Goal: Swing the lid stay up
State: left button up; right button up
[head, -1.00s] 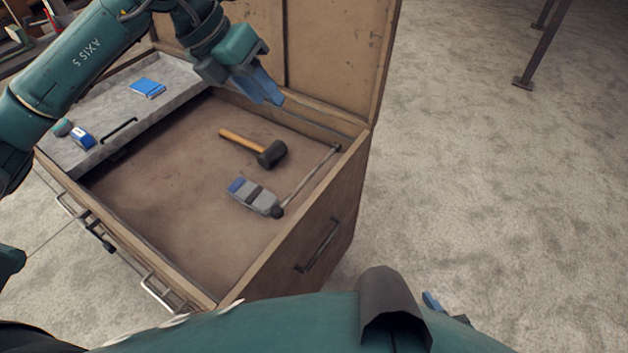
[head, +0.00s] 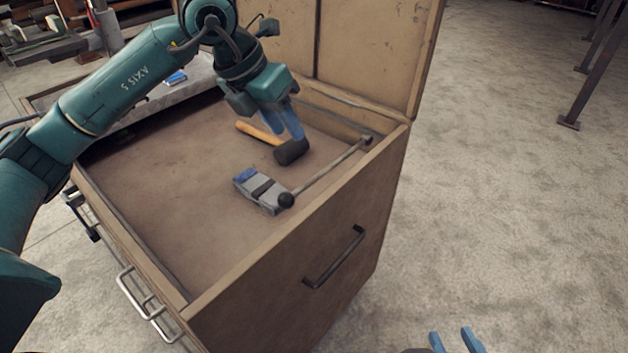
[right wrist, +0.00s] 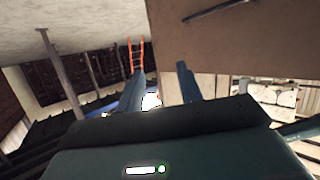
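The lid stay (head: 328,171) is a thin metal rod with a black round knob (head: 286,200) at its near end. It lies low along the right side of the wooden chest, its far end at a pivot (head: 367,140) by the back right corner. The chest lid (head: 375,55) stands upright. My left gripper (head: 292,137) is over the chest, its blue fingers slightly apart and empty, in front of the mallet in the picture and left of the rod. My right gripper (head: 457,340) is open and empty at the bottom edge; its fingers also show in the right wrist view (right wrist: 160,70).
A mallet (head: 291,152) and a grey block-like tool (head: 262,190) lie inside the chest; the tool is close beside the knob. A dark handle (head: 335,257) is on the chest's outside.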

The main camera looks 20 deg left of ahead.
aim_at(330, 166)
pick_arm(q)
jog(key=b+x, duration=0.2)
jog(key=x, duration=1)
jog(key=shift+w+d+f, duration=0.1)
jog(key=shift+d+f, duration=0.05)
jog(key=shift+f, duration=0.2)
jog(key=shift+c, duration=0.4)
grip_shut()
